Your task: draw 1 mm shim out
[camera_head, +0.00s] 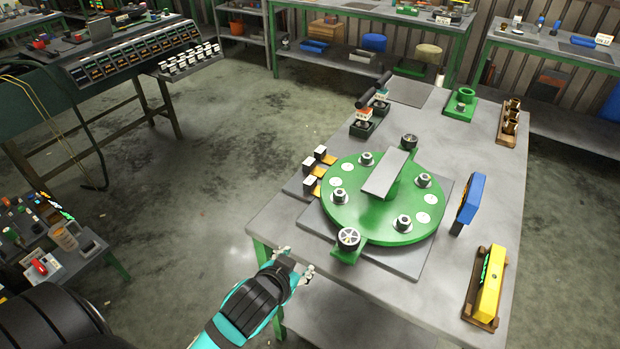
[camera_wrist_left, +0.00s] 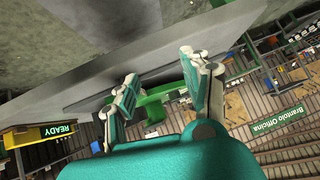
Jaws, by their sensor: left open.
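Three small dark blocks with white faces and orange-yellow tabs (camera_head: 312,182) stand at the left edge of the table, beside the green round fixture (camera_head: 345,205). They may be the shim holders; I cannot read which one is 1 mm. My left gripper (camera_head: 298,264) is open and empty, off the table's near-left edge and apart from those blocks. In the left wrist view its two fingers (camera_wrist_left: 163,88) are spread, with part of a green object (camera_wrist_left: 152,108) showing beyond them. My right gripper is not in view.
The fixture carries several metal bushings and a tilted grey plate (camera_head: 385,172). A yellow device (camera_head: 489,283) and a blue one (camera_head: 470,198) stand at the right. Black-handled tools (camera_head: 363,128) stand at the back left. The table's (camera_head: 274,222) near-left corner is bare.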

